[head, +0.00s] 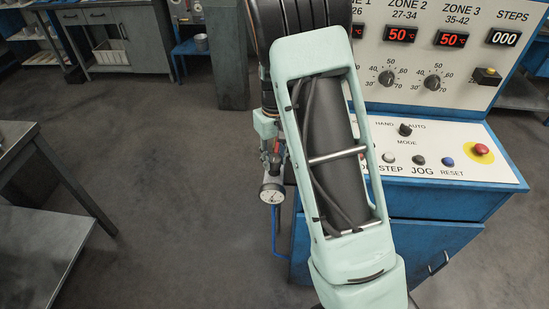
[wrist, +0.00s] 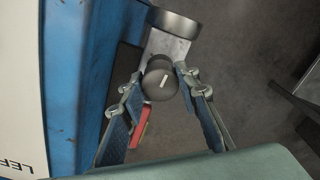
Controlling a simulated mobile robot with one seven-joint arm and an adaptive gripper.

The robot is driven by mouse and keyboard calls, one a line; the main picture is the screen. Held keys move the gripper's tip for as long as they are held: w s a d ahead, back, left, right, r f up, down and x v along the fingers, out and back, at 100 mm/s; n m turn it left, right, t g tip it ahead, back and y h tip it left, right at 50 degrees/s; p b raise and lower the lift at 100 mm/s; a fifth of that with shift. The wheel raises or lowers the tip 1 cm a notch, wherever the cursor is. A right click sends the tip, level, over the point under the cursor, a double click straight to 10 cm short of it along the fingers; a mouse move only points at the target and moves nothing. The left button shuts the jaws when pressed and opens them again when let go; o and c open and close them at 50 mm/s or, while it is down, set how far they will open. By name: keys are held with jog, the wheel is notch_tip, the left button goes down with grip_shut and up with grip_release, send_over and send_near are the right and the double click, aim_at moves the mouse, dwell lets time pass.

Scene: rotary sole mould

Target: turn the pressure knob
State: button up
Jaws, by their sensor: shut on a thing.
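The pressure knob (wrist: 158,86) is a dark round knob with a short white mark on its top, in the middle of the wrist view. My gripper (wrist: 160,76) is shut on it, one finger on each side. In the head view the knob itself is hard to make out behind my wrist and fingers. Just below them hangs a round white-faced pressure gauge (head: 271,193). The gauge needle is too small to read.
A red part (wrist: 141,127) sits close beside the left finger. The blue machine cabinet (wrist: 88,70) is near on the left. In the head view the control panel (head: 450,168) stands to the right, a metal table (head: 22,165) at far left. Open floor lies between.

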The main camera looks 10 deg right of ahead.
aim_at(274, 157)
jog(key=shift+m, duration=2.4)
jog(key=o, duration=1.2)
jog(key=shift+c, duration=0.2)
jog(key=shift+r, duration=0.15)
notch_tip(274, 157, up, 12)
jog(key=shift+w, duration=0.1)
